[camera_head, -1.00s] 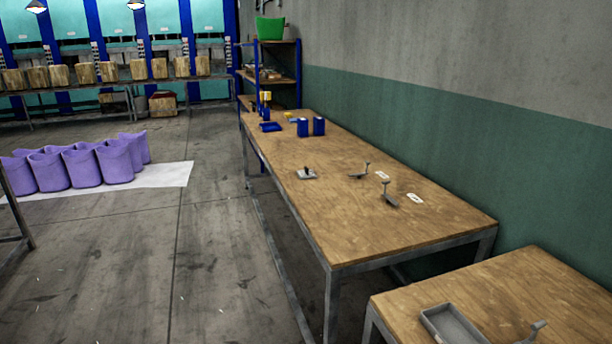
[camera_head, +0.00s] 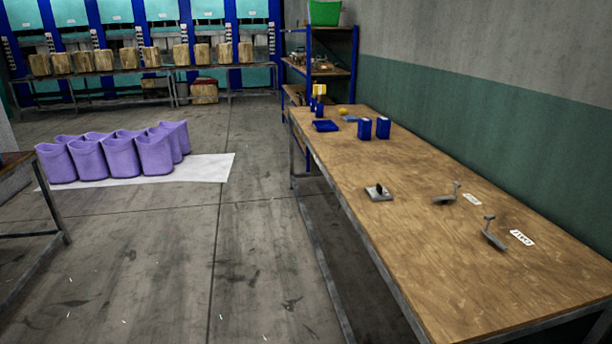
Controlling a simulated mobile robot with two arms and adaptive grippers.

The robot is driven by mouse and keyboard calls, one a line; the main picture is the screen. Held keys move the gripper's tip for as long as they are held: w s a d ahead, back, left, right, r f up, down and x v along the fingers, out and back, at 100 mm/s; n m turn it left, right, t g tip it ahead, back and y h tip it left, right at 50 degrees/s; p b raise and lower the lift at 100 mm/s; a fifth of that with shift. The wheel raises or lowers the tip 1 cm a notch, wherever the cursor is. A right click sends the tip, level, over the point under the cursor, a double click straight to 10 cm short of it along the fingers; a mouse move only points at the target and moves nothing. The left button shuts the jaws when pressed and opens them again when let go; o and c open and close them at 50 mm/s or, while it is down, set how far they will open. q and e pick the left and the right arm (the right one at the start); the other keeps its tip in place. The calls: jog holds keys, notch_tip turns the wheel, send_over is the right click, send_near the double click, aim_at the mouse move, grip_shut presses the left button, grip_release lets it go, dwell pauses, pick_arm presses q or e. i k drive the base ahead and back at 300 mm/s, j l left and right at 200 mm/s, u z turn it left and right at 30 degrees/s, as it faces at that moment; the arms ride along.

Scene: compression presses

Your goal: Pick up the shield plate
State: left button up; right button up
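I cannot tell for sure which thing is the shield plate. A small flat grey plate with a dark upright knob (camera_head: 378,193) lies on the wooden table near its left edge. A grey piece with an upright stem (camera_head: 446,199) lies to its right, beside a white label. A second grey piece with a stem (camera_head: 494,238) lies nearer, beside another white label (camera_head: 521,238). Neither of my grippers is in view.
The long wooden table (camera_head: 440,265) has much bare top. Blue boxes (camera_head: 383,128) and a blue tray (camera_head: 325,126) stand at its far end. A shelf with a green bin (camera_head: 325,13) is behind. Purple bins (camera_head: 120,155) stand on a white sheet at left. The floor between is clear.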

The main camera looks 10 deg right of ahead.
aim_at(380, 193)
jog(key=i+z, duration=0.1)
jog(key=i, duration=0.3)
jog(key=i+j+z, duration=0.15)
jog(key=i, duration=0.3)
jog(key=i+j+z, duration=0.1)
jog(key=i, duration=0.3)
jog(key=i+j+z, duration=0.1)
jog(key=i+j, duration=0.15)
jog(key=i, duration=0.15)
